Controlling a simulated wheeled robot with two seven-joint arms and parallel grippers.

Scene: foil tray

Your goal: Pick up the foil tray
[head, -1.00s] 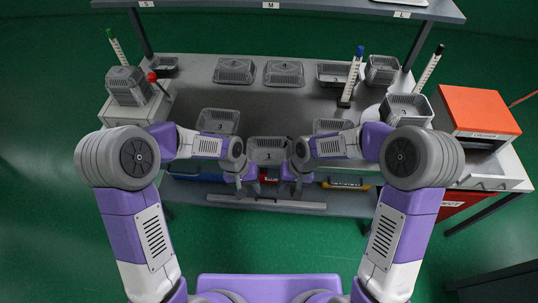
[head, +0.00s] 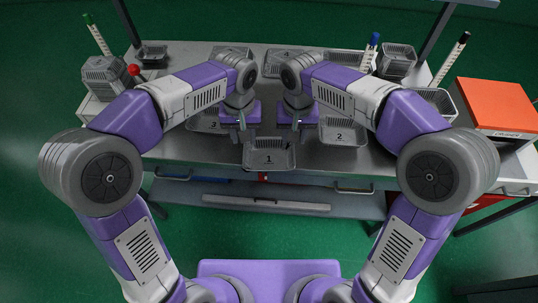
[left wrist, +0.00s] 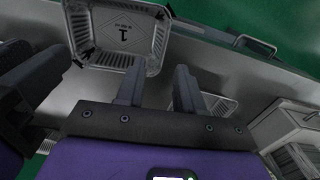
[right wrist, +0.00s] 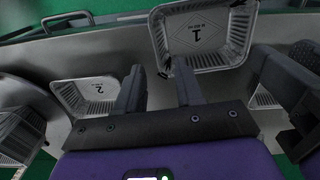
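The foil tray marked 1 (head: 268,158) lies at the table's front edge, between and just in front of my grippers in the head view. My left gripper (head: 241,126) is by its far left corner and my right gripper (head: 299,124) by its far right corner. The tray also shows at the top of the left wrist view (left wrist: 122,30) and of the right wrist view (right wrist: 205,36). Both wrist views show the left fingers (left wrist: 158,90) and right fingers (right wrist: 158,88) apart with nothing between them. Whether any finger touches the tray cannot be told.
Tray 2 (head: 341,133) is right of my right gripper and tray 3 (head: 208,124) left of my left gripper. Tray 4 (head: 290,56) and other trays stand farther back. An orange-topped box (head: 497,104) is at the right.

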